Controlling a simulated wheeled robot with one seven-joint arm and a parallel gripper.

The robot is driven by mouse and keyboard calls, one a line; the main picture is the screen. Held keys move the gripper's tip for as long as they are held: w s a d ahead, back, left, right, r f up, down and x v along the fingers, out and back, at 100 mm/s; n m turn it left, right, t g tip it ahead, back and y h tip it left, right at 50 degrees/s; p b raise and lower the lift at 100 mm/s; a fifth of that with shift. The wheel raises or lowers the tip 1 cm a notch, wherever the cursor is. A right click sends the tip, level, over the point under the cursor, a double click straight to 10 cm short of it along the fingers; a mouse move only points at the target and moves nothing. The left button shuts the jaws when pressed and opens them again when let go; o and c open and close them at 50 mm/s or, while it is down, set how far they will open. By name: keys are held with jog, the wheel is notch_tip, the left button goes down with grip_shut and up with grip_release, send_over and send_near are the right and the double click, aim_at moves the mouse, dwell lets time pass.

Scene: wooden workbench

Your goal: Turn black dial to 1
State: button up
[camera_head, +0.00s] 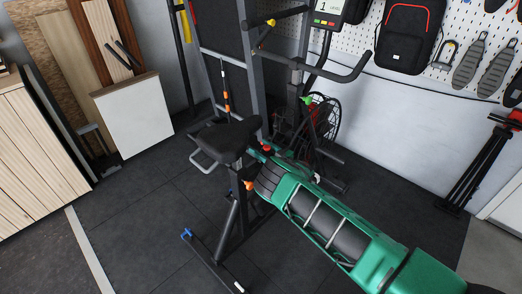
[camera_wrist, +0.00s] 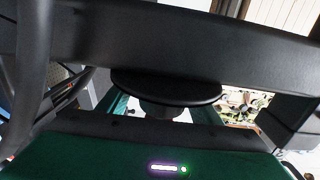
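An exercise bike with a black saddle (camera_head: 228,137) stands on the dark floor mat in the head view. Its small screen (camera_head: 330,9) at the top shows a 1. My green arm (camera_head: 372,259) reaches from the lower right to the bike's frame, close to the saddle. The fingers of my gripper cannot be made out there. In the wrist view a black round part (camera_wrist: 165,90) on a short stem lies under a wide dark bar (camera_wrist: 190,42). I cannot tell whether this round part is the black dial, and I make out no number marks.
The bike's handlebar (camera_head: 345,77) and frame crowd the space around my arm. A black tripod (camera_head: 478,170) leans at the right wall. Black bags and other gear hang on the pegboard. A white board (camera_head: 133,115) stands at the left.

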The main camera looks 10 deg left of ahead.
jog(key=v, duration=1)
jog(key=shift+s+d, duration=0.2)
jog(key=shift+d, duration=0.1)
jog(key=shift+f, duration=0.1)
